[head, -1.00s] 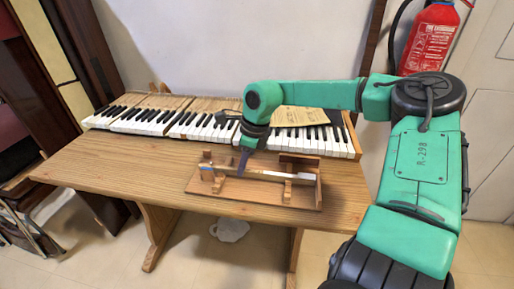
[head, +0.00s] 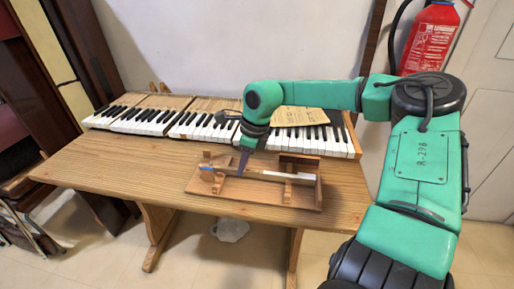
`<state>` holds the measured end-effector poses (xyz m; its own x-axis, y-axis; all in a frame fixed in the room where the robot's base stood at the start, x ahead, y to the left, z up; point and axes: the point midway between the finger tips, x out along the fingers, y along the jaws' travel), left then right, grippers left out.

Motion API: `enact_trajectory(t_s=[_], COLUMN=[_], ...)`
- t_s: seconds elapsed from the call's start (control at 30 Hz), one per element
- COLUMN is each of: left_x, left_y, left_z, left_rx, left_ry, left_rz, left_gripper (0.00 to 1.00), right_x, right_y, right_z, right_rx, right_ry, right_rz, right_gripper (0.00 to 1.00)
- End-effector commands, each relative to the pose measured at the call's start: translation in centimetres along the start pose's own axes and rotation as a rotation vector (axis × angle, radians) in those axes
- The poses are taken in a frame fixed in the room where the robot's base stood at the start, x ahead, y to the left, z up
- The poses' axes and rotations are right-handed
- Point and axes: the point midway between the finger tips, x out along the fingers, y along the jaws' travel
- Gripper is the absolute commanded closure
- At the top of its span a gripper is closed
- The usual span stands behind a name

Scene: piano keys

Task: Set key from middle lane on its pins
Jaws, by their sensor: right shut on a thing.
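A wooden stand (head: 255,193) with low uprights lies on the table's front part. A long thin key (head: 299,176) lies lengthwise across it; its pale right end shows at the right upright, and a blue mark shows near the left upright. My right gripper (head: 242,168) points down over the stand's left-middle part, with its dark fingers shut on the key. The pins are too small to tell, so I cannot tell whether the key sits on them. My left gripper is not in view.
A row of piano keys (head: 150,121) in several blocks runs along the back of the wooden table (head: 120,166). The table's left front is clear. A red fire extinguisher (head: 430,38) hangs on the wall at right. A white crumpled thing (head: 230,231) lies under the table.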

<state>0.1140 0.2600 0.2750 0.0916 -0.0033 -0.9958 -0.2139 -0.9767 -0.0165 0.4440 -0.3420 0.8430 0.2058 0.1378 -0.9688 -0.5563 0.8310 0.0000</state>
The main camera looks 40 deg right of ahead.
Motion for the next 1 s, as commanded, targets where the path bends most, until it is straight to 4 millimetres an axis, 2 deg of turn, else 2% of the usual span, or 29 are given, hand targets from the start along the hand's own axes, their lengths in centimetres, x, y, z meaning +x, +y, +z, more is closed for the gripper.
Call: enact_trajectory(t_s=[0.33, 0.83, 1.0], left_x=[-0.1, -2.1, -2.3], left_y=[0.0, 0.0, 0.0], left_z=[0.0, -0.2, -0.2], left_rx=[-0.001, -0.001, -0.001], left_ry=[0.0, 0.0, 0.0], left_rz=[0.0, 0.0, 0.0], left_gripper=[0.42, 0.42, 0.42], right_x=[-0.1, -3.2, -3.6], right_y=[0.0, 0.0, 0.0], right_z=[0.0, 0.8, 0.9], right_rx=[0.001, 0.0, 0.0], right_ry=[0.0, -0.001, 0.0], right_rz=[0.001, -0.001, 0.0], right_gripper=[1.0, 1.0, 1.0])
